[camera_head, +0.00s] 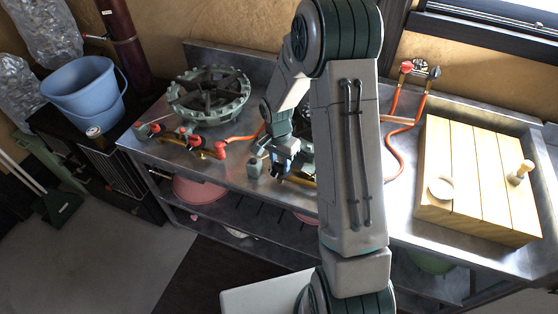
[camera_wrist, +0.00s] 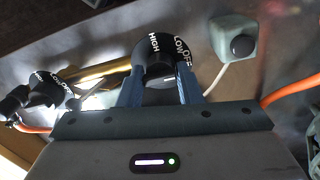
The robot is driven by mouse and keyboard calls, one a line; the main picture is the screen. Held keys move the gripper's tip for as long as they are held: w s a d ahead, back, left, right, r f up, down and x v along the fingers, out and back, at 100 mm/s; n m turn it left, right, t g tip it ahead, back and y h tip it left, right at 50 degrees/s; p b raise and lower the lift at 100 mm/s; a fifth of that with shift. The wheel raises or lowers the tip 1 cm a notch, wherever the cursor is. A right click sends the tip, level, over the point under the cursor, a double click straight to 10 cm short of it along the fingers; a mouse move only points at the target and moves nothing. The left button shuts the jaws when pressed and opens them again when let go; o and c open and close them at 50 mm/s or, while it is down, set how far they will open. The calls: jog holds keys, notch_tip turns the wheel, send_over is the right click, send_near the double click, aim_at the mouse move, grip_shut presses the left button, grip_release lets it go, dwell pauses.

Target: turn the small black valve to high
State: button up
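A black valve knob (camera_wrist: 158,58) with white HIGH, LOW and OFF lettering is at the top centre of the wrist view. HIGH is on its left, LOW and OFF on its right. My gripper (camera_wrist: 162,88) has one blue finger on each side of the knob's grip, and the fingers appear shut on it. A second black lettered knob (camera_wrist: 46,88) lies to the left in the wrist view. In the head view my gripper (camera_head: 283,168) is over the front of the metal counter (camera_head: 225,165), and my arm hides most of the knob area.
A large green burner (camera_head: 208,95) stands behind red-handled valves (camera_head: 180,137) on the counter. A grey-green box with a black button (camera_wrist: 238,42) is right of the gripped knob. Orange hoses (camera_head: 394,150) run across the right side, near a wooden board (camera_head: 470,180).

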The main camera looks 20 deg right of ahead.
jog(key=shift+w+a, duration=0.1)
jog(key=shift+c, duration=0.5)
jog(key=n+b, duration=0.2)
jog(key=n, duration=0.2)
jog(key=n+b, duration=0.1)
jog(key=n, duration=0.3)
jog(key=shift+a+n, duration=0.1)
jog(key=shift+n, duration=0.2)
jog(key=n, duration=0.4)
jog(key=shift+r+t+b, duration=0.1)
jog(key=shift+t+b, duration=0.2)
jog(key=shift+b, duration=0.05)
jog(key=shift+n+p, duration=0.3)
jog(key=shift+n, duration=2.4)
